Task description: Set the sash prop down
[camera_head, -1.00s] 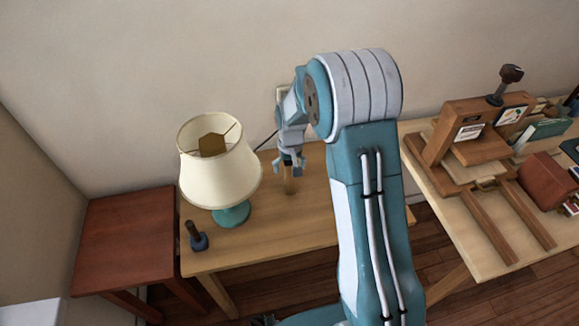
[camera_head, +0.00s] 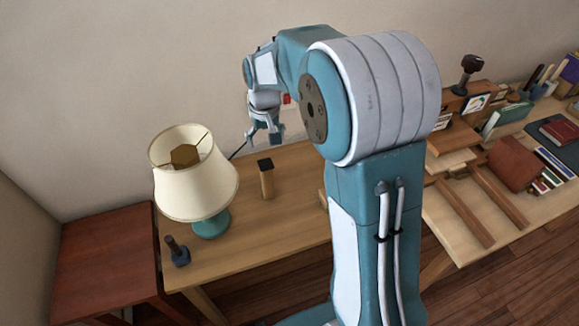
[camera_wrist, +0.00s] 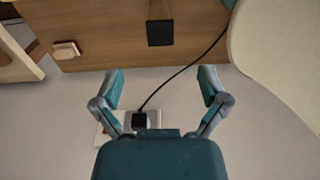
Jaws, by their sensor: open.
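The sash prop looks to be the short wooden post with a dark top (camera_head: 266,180), standing upright on the wooden table (camera_head: 290,215) to the right of the lamp. Its dark square top also shows in the wrist view (camera_wrist: 160,33), near the table edge. My gripper (camera_head: 265,137) is above and behind the post, apart from it. In the wrist view my gripper (camera_wrist: 160,88) has its two fingers spread wide with nothing between them.
A cream-shaded lamp (camera_head: 193,180) with a teal base stands left of the post. A small dark tool (camera_head: 177,252) stands at the table's front left. A red-brown side table (camera_head: 105,255) is at far left. A cord runs to a wall outlet (camera_wrist: 141,120). A cluttered workbench (camera_head: 455,215) is at right.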

